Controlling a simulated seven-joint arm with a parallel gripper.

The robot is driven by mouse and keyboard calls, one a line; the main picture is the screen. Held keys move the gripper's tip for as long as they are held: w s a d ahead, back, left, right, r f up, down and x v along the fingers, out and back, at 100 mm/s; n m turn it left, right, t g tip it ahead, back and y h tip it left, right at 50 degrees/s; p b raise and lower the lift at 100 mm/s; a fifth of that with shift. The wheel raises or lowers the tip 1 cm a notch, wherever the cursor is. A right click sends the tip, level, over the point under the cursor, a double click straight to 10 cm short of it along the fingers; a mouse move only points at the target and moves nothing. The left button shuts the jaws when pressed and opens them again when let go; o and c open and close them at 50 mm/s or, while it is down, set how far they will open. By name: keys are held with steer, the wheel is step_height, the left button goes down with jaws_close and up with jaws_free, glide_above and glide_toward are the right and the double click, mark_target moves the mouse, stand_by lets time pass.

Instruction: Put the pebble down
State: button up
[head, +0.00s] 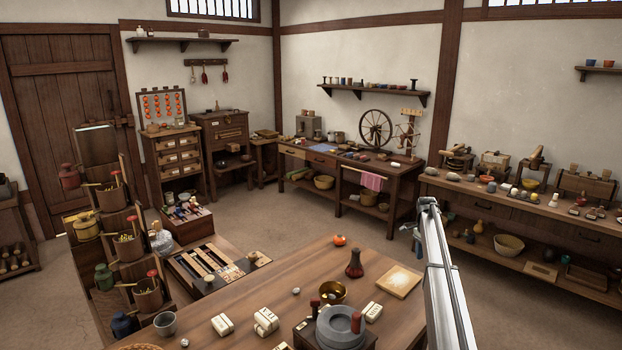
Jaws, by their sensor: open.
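A small pale rounded thing that looks like a pebble (296,291) lies on the near wooden table (215,299), left of a brass bowl (333,291). A similar small pale thing (184,342) lies near the table's front left, by the bottom edge of the picture. I cannot tell which of these is the task's pebble. A silver link of my arm rises at the right of the head view, over the table's right end. My gripper's fingers cannot be made out, and no pebble shows held.
The near table also bears a grey stone quern (341,326), a dark red bottle (355,263), a pale board (398,281), an orange fruit (339,240), a grey cup (165,323) and several cream blocks (222,324). The table's middle left is mostly bare.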

steer(key=s+d+f+n, duration=0.15)
steer(key=d+f, duration=0.25)
steer(key=d, duration=0.6)
steer(key=s+d+f+n+t+y, duration=0.1)
steer(key=s+d+f, duration=0.2)
steer(key=s+f, duration=0.5)
steer(key=s+d+f+n+t, duration=0.1)
steer(key=s+d+f, duration=0.2)
steer(key=s+f, duration=0.45)
steer(key=s+a+f+n+g, duration=0.2)
steer(key=s+a+f+n, duration=0.1)
steer(key=s+a+f, duration=0.85)
steer(key=s+a+f+n+g, duration=0.1)
steer(key=s+a+f+n, duration=0.1)
steer(key=s+a+f, duration=0.95)
steer(key=s+a+r+n+g, duration=0.1)
steer(key=s+a, duration=0.5)
steer(key=s, duration=0.6)
steer(key=s+a+r+n+g, duration=0.1)
steer(key=s+a+n, duration=0.2)
steer(key=s+a, duration=0.4)
steer(key=s+a+r+n+g, duration=0.1)
steer(key=s+a, duration=0.5)
steer(key=s, duration=1.3)
steer(key=shift+a+n+g+h, duration=0.3)
steer(key=shift+a+n+g, duration=0.15)
steer(key=shift+n, duration=0.5)
